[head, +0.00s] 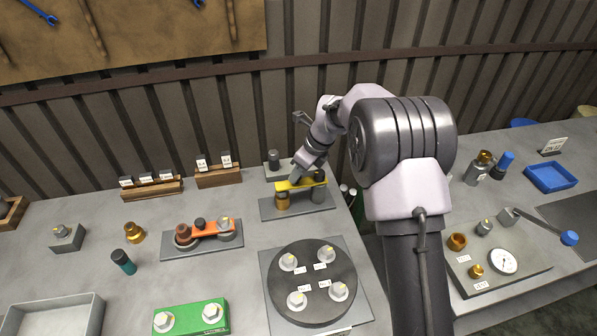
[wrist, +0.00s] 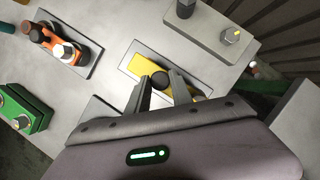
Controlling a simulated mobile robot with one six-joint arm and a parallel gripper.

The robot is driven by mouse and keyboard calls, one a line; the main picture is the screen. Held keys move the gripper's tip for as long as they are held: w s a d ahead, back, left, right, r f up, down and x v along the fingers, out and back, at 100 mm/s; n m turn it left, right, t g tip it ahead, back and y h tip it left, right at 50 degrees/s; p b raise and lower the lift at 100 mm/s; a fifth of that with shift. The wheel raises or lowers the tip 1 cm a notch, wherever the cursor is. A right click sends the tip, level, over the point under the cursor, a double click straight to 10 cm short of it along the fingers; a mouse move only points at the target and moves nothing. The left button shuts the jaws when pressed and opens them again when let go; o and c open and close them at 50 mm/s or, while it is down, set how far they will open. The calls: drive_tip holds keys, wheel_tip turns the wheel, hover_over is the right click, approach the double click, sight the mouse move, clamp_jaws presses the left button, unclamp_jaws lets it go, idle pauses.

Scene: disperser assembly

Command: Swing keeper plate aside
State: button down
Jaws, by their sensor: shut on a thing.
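The yellow keeper plate (head: 301,184) lies across a grey base (head: 290,210), spanning a brass post (head: 282,201) at its left and a dark post (head: 319,188) at its right. My gripper (head: 297,178) reaches down onto the plate's middle from behind. In the wrist view, the yellow plate (wrist: 146,67) shows beyond my gripper (wrist: 160,82), and a dark round knob (wrist: 160,78) sits between the fingertips. My gripper is shut on the plate at this knob; the exact contact is partly hidden by the fingers.
An orange plate on posts (head: 208,230) stands to the left. A round dark fixture (head: 312,283) with several bolts lies in front. A grey block with a post (head: 275,164) stands close behind.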

drive_tip(key=shift+s+n, duration=0.15)
drive_tip(key=shift+n, duration=0.15)
drive_tip(key=n+p, duration=0.1)
drive_tip(key=s+n+g+p, duration=0.1)
drive_tip(key=shift+s+d+r+n+y+p, duration=0.15)
drive_tip(key=shift+d+n+y+p, duration=0.15)
drive_tip(key=shift+d+y, duration=0.1)
drive_tip(key=shift+s+d+n+g+h+p, duration=0.15)
drive_tip(key=shift+s+d+n+g+p, duration=0.5)
drive_tip(key=shift+n+p, duration=0.9)
drive_tip(key=shift+s+d+n+g+h+p, duration=0.1)
drive_tip(key=shift+s+d+n+g+p, duration=0.55)
drive_tip(key=shift+n, duration=1.4)
drive_tip(key=shift+s+d+n+g+h+p, duration=0.2)
drive_tip(key=shift+d+n+g+p, duration=0.5)
drive_tip(key=shift+d+n+p, duration=0.75)
drive_tip(key=shift+s+a+n, duration=0.1)
drive_tip(key=shift+a+n, duration=0.15)
drive_tip(key=shift+n, duration=0.2)
drive_tip(key=c, duration=1.1)
unclamp_jaws()
drive_tip(key=shift+c, duration=0.2)
